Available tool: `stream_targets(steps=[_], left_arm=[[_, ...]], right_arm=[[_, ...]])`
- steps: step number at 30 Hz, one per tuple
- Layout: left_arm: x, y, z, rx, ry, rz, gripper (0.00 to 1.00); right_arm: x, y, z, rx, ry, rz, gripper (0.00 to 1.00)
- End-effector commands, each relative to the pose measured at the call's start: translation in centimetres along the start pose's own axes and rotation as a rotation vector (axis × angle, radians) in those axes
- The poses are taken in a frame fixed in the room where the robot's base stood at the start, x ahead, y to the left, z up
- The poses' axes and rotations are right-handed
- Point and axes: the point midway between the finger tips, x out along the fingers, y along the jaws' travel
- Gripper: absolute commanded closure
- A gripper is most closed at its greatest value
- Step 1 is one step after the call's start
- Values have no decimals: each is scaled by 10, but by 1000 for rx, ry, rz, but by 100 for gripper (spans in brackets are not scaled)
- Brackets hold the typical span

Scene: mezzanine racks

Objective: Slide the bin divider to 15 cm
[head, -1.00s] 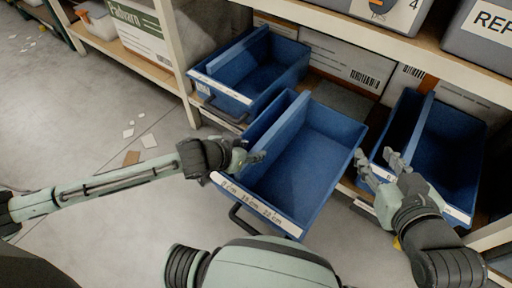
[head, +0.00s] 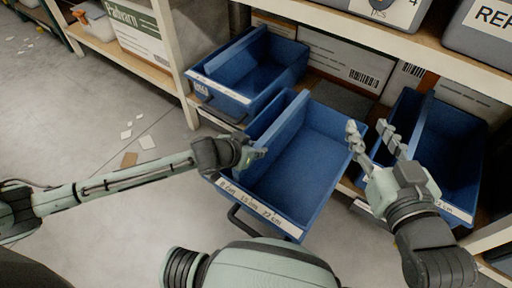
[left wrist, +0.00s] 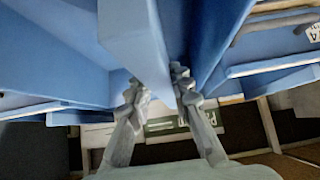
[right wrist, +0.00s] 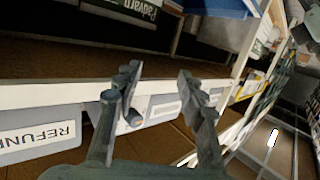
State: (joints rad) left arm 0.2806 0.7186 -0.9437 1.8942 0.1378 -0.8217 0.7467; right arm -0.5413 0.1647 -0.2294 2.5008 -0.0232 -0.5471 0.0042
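The middle blue bin (head: 318,172) is pulled out from the rack, with a white label strip (head: 262,208) on its front rim reading 8 cm, 15 cm and 22 cm. Its blue divider (head: 284,128) runs front to back in the left part, on the 8 cm side. My left gripper (head: 254,155) is at the divider's front end, which it hides. In the left wrist view its fingers (left wrist: 160,85) lie either side of the divider (left wrist: 138,35); whether they press on it is unclear. My right gripper (head: 376,138) is open and empty, fingers up, by the bin's right wall.
Similar divided blue bins stand to the left (head: 262,82) and right (head: 458,150). The shelf above holds grey boxes, one (head: 482,30) marked REF. A pale rack post (head: 175,50) stands left. The left floor is open, with scattered scraps (head: 147,142).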

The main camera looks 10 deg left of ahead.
Motion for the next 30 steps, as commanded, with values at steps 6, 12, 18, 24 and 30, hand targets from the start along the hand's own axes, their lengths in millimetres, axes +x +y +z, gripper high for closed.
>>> stream_targets(steps=[6, 12, 18, 24, 30], left_arm=[[0, 0, 0, 0, 0, 0, 100], [0, 1, 0, 0, 0, 1, 100], [-2, 18, -2, -2, 0, 6, 100], [-2, 39, -1, -3, -1, 5, 100], [-1, 60, -1, -3, -1, 4, 100]], right_arm=[[0, 0, 0, 0, 0, 1, 60], [0, 0, 0, 0, -3, 1, 60], [-7, 19, 36, -21, -186, 38, 60], [-30, 45, 84, -37, -438, 94, 60], [-64, 70, 123, -42, -670, 151, 60]])
